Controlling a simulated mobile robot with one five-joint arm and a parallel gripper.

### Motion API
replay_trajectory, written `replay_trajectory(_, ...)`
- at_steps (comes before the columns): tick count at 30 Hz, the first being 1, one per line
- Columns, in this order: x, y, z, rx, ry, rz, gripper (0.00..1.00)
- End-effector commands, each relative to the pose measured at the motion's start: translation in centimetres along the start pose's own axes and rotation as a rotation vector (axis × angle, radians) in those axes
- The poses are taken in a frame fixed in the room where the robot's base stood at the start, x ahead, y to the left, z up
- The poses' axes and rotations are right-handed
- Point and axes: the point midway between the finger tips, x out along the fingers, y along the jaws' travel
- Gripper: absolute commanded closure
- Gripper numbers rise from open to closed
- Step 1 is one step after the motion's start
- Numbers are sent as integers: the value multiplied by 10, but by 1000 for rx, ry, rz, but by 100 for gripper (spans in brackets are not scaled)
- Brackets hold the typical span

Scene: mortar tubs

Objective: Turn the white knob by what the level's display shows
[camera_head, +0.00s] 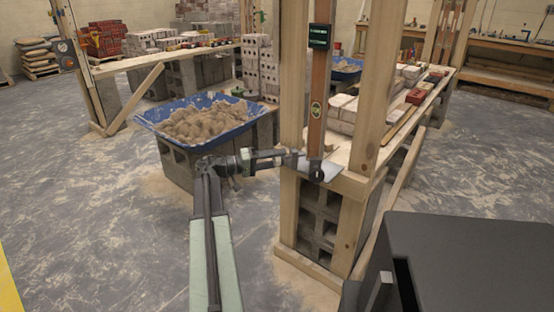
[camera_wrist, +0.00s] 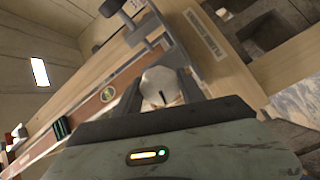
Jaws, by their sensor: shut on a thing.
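The white knob (camera_wrist: 158,82) shows in the wrist view with a short dark mark on it. My gripper (camera_wrist: 160,94) is closed around it, one dark finger on each side. In the head view my gripper (camera_head: 292,158) is at the wooden frame beside the foot of the level; I cannot make out the knob there. The brown level (camera_head: 318,90) stands upright between two posts. Its dark green display (camera_head: 319,36) is near the top, with writing too small to read. The level (camera_wrist: 85,117) and its display (camera_wrist: 62,128) also show in the wrist view, the display's face unreadable.
Wooden posts (camera_head: 371,80) stand close to my gripper. A blue tub of mortar (camera_head: 152,118) rests on blocks to the left. Bricks and tools lie on the bench (camera_head: 418,108) at right. The floor (camera_head: 90,220) at left is clear.

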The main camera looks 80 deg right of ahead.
Motion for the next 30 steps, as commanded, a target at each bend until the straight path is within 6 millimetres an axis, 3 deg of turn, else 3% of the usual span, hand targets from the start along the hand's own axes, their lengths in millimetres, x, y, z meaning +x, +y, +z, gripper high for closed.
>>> replay_trajectory(15, -2, -1, -2, -436, 8, -1, 94)
replay_trajectory(30, -2, -2, -2, -612, 10, -1, 94)
